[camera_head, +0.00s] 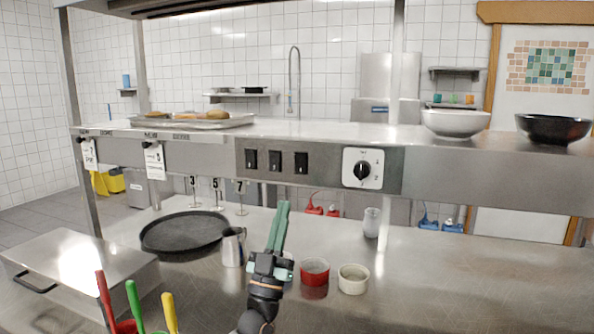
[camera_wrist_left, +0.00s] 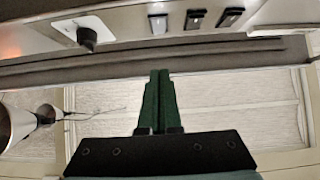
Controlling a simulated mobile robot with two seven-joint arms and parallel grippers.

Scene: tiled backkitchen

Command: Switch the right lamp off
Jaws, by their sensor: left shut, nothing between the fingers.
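A steel panel on the shelf front carries three black rocker switches: left (camera_head: 251,160), middle (camera_head: 275,161) and right (camera_head: 301,163). A black dial (camera_head: 363,170) on a white plate is right of them. My left gripper (camera_head: 283,206) has green fingers, shut and empty, pointing up below the panel and apart from it. In the left wrist view, the shut fingers (camera_wrist_left: 159,76) lie below the dial (camera_wrist_left: 87,38) and switches (camera_wrist_left: 195,20). No lamp is clearly identifiable, and which switch serves it cannot be told. My right gripper is not in view.
A metal pitcher (camera_head: 233,248), a red ramekin (camera_head: 315,271) and a white ramekin (camera_head: 353,279) stand near my left gripper on the counter. A black round pan (camera_head: 182,232) lies to the left. The shelf holds a tray (camera_head: 193,122) and bowls (camera_head: 455,124). The right counter is mostly clear.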

